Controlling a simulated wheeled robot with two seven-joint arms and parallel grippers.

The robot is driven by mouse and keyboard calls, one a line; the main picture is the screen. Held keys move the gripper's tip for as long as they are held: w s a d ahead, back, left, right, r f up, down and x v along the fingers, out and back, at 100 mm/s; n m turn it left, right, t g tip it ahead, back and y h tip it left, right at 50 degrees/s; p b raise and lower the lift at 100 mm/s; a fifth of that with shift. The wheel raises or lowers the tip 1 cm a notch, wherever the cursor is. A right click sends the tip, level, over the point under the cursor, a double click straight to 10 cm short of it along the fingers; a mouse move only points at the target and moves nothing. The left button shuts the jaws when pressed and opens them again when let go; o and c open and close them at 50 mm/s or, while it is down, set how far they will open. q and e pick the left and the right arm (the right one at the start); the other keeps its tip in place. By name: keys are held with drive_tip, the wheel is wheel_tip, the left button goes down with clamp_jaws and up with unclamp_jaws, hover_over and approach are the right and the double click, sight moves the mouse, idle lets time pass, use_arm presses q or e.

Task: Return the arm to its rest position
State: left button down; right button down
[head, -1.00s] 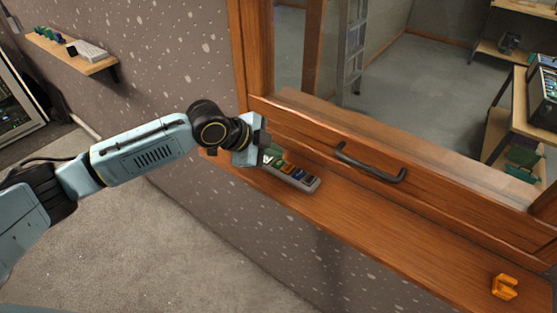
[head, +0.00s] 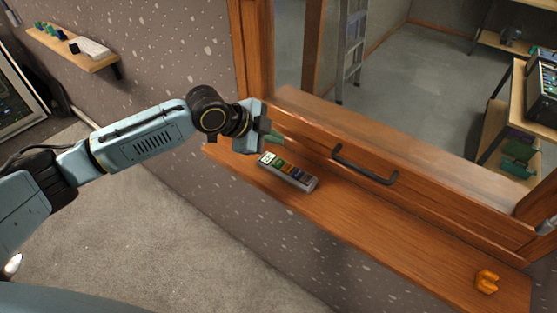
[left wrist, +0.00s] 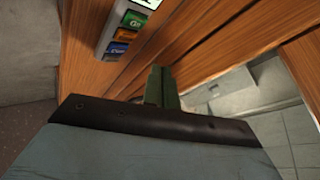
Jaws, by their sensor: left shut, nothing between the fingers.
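My left arm comes in from the left in the head view. Its gripper (head: 272,137) is shut and empty, held above the back part of the wooden sill, just behind the fader panel (head: 288,171). The panel is a small grey box with a row of coloured labels, lying on the sill. In the left wrist view the shut green fingers (left wrist: 161,88) point over the wood. The panel (left wrist: 124,25) shows at the top there, apart from the fingers. My right gripper is not in view.
The wooden sill (head: 390,235) runs below a window frame with a dark handle (head: 365,165). An orange object (head: 486,281) sits at the sill's right end. A small shelf (head: 75,50) hangs on the wall at the upper left. The sill's middle is clear.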

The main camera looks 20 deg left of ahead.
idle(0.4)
use_arm(q)
drive_tip(key=s+d+f+n+g, duration=0.1)
drive_tip(key=s+d+f+n, duration=0.2)
drive_tip(key=s, duration=0.4)
drive_tip(key=s+d+f+n, duration=0.1)
drive_tip(key=s+d+f, duration=0.3)
drive_tip(key=s, duration=0.3)
drive_tip(key=s+a+f+n+g+y, duration=0.1)
drive_tip(key=s+a+f+n+y, duration=0.15)
drive_tip(key=s+a+n, duration=0.5)
drive_tip(key=s+a+f+n+g+y, duration=0.1)
drive_tip(key=s+a+n+y, duration=0.35)
drive_tip(key=s, duration=0.65)
wheel_tip(320, 180, down, 35)
drive_tip(key=g+b, duration=0.1)
drive_tip(key=b, duration=0.8)
drive_tip(key=s+a+f+b, duration=0.1)
drive_tip(key=s+f+b, duration=0.3)
drive_tip(key=s+f, duration=0.4)
drive_tip(key=s+a+f+g+b, duration=0.1)
drive_tip(key=s+f+b, duration=0.3)
drive_tip(key=s+f, duration=0.5)
wheel_tip(320, 180, down, 6)
drive_tip(key=shift+a+r+m+g+h, duration=0.15)
drive_tip(key=shift+a+m+g+h, duration=0.15)
drive_tip(key=shift+a, duration=0.45)
